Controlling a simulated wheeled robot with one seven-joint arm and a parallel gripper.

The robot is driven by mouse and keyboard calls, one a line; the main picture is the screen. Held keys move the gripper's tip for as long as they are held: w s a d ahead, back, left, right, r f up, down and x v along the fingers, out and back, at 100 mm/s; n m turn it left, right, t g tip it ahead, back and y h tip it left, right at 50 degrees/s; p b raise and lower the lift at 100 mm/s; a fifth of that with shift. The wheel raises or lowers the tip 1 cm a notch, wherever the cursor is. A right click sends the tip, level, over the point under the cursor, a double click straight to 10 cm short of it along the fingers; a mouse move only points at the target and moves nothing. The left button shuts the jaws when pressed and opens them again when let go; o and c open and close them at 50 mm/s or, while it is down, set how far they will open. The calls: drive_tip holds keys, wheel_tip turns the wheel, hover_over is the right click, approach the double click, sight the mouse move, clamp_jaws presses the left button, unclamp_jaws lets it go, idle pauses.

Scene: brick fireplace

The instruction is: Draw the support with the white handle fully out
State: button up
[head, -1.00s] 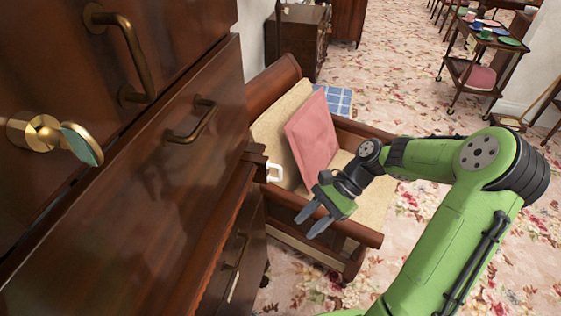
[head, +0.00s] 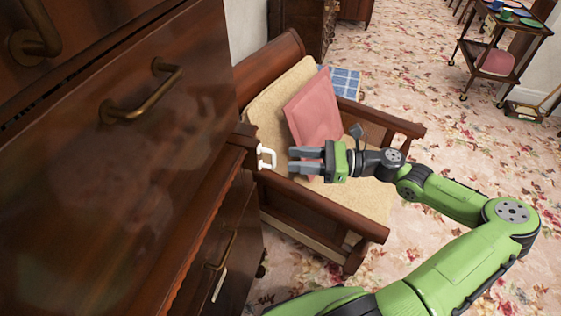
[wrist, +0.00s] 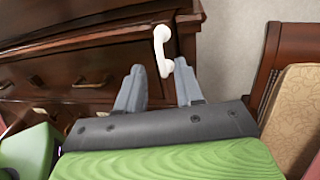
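The support (head: 243,138) is a dark wooden piece at the right edge of the wooden cabinet (head: 130,190). Its white handle (head: 267,157) is a small bracket facing my gripper. My gripper (head: 290,161) is open and empty, its two grey fingers pointing left at the handle with a small gap between. In the wrist view the white handle (wrist: 161,50) stands ahead of and between the fingertips of my gripper (wrist: 157,78).
An armchair (head: 352,224) with a pink cushion (head: 313,115) stands beside the cabinet, below and behind my gripper. Brass drawer handles (head: 140,95) stick out from the cabinet front. A trolley (head: 492,60) stands at the far right. Patterned floor is open to the right.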

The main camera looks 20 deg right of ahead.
drive_tip(key=b+x, duration=0.1)
drive_tip(key=x, duration=0.3)
drive_tip(key=shift+w+a, duration=0.15)
drive_tip(key=shift+a, duration=0.2)
clamp_jaws()
idle(1.0)
